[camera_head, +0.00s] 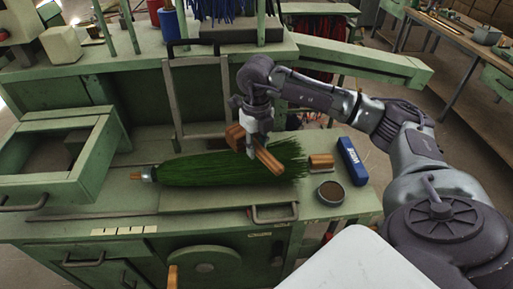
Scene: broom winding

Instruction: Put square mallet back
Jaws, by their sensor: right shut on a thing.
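My right gripper (252,150) points down over the green bench and is shut on the wooden square mallet (268,160). The mallet's brown wood shows on both sides of the fingers, with a block-like end (235,136) at the upper left. The mallet is in front of the green broom (205,168), which lies across the bench; whether they touch is hard to tell. The fingers hide the middle of the mallet. My left gripper is not in view.
A small wooden block (321,161), a blue box (352,160) and a round dark-topped tin (330,192) stand right of the broom. An open green drawer frame (60,150) is at left. A metal frame (172,105) rises behind the broom.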

